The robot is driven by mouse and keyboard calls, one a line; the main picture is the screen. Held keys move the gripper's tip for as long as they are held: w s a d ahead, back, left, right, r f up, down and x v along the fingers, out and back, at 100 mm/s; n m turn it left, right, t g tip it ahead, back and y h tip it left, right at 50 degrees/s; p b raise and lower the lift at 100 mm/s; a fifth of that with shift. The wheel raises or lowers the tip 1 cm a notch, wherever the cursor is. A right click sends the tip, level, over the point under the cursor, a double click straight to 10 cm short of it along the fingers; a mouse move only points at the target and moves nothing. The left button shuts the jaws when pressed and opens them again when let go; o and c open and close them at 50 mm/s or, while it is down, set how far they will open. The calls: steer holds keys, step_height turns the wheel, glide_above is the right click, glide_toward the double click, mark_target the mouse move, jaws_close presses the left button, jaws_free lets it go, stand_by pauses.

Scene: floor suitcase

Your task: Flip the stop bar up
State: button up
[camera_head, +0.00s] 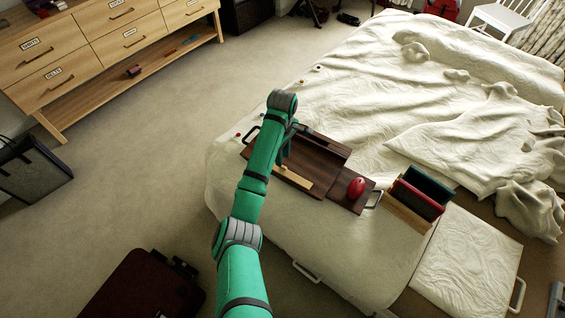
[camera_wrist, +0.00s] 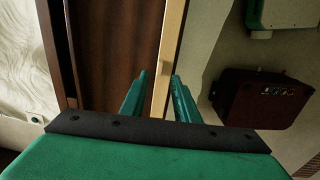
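The stop bar appears to be the pale wooden strip (camera_head: 296,181) along the near side of a dark wooden tray (camera_head: 323,150) on the bed. In the wrist view the strip (camera_wrist: 167,50) runs up the picture between my two green fingers. My gripper (camera_wrist: 158,76) is open, with a gap between the fingertips. The strip looks nearer the right finger; I cannot tell whether they touch or how far the fingers reach around it. In the head view my arm hides most of the gripper and the strip's left end.
A red rounded object (camera_head: 357,187) sits on the tray's right part. A box (camera_head: 408,216) with red and dark green items stands right of it. A dark red suitcase (camera_head: 142,288) lies on the floor, and a labelled drawer unit (camera_head: 90,82) stands at upper left. The carpet between is clear.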

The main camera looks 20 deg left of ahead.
mark_target(282, 170)
steer(key=shift+f, duration=2.4)
jaws_close()
